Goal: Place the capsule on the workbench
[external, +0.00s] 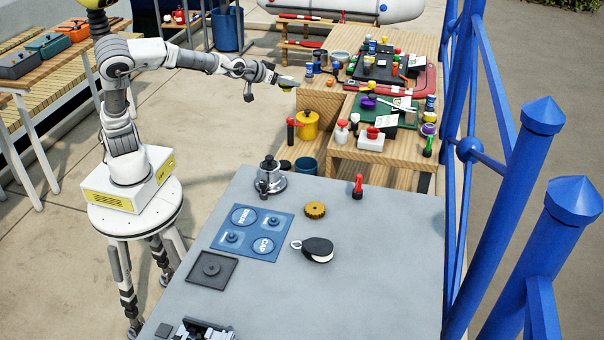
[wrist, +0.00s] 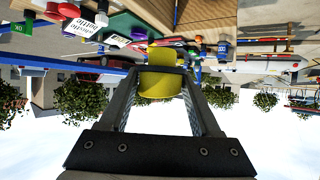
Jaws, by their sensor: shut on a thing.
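My gripper (external: 280,82) is at the end of my outstretched arm, in the air near the left edge of the wooden workbench (external: 315,99). It is shut on a yellow rounded thing, which looks like the capsule (wrist: 156,90). In the wrist view, the capsule sits between the fingertips (wrist: 158,71), which partly cover it. In the external view only a small yellow bit shows at the fingertips. Much of the workbench top is covered with coloured items.
A grey table (external: 330,290) with a blue mat (external: 255,222) is in front. Blue posts (external: 535,150) rise on the right. Bare wood shows near the workbench's left edge.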

